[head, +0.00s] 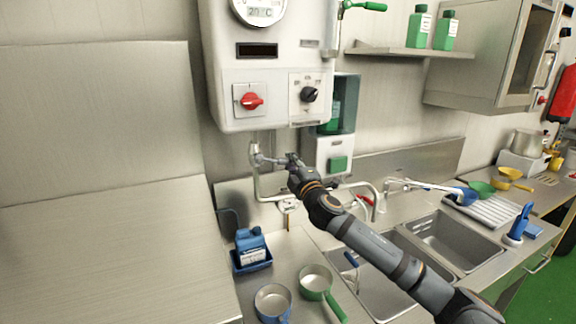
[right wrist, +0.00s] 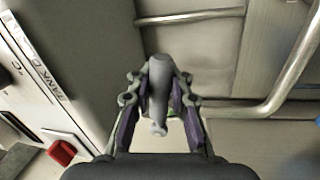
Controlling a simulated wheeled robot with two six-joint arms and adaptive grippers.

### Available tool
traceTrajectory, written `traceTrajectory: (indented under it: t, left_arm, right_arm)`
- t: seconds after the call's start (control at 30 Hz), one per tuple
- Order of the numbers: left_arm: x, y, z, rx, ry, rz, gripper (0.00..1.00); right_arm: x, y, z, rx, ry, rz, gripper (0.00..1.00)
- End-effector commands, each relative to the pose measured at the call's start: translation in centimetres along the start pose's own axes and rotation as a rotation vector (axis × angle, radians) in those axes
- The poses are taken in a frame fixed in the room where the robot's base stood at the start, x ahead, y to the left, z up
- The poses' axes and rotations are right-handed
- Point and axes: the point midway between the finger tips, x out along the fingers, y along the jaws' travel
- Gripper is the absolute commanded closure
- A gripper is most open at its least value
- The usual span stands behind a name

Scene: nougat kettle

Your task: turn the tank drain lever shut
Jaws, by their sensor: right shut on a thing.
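The tank (head: 270,60) is a white wall unit with a dial, a red switch and a black knob. Under it hangs a drain pipe with a valve (head: 254,150). My right gripper (head: 285,161) is at this valve, below the tank's underside. In the right wrist view my right gripper (right wrist: 159,110) is shut on a grey drain lever (right wrist: 158,85), which lies between the two fingers with its tip towards the palm. In the head view the gripper hides most of the lever. My left gripper is not in view.
A steel pipe (right wrist: 292,75) runs close to the right of the gripper in the wrist view. Sinks (head: 455,240) lie to the right under my arm.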

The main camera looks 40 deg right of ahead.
Motion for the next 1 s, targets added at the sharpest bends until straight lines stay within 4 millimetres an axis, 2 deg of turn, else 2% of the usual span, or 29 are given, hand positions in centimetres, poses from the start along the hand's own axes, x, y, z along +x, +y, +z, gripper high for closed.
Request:
traceTrajectory:
  t: [0.4, 0.93, 0.97, 1.0]
  left_arm:
    - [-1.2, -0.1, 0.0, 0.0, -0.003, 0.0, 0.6]
    - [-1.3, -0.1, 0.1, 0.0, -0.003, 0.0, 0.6]
    - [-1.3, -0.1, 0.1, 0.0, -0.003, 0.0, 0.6]
    - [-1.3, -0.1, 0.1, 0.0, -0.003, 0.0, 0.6]
  right_arm:
    - [0.3, 1.4, -0.1, -0.165, 0.033, -0.003, 1.0]
    - [0.3, 1.5, -0.2, -0.182, 0.038, -0.002, 1.0]
    - [0.3, 1.5, -0.2, -0.182, 0.038, -0.002, 0.81]
    - [0.3, 1.5, -0.2, -0.182, 0.038, -0.002, 0.75]
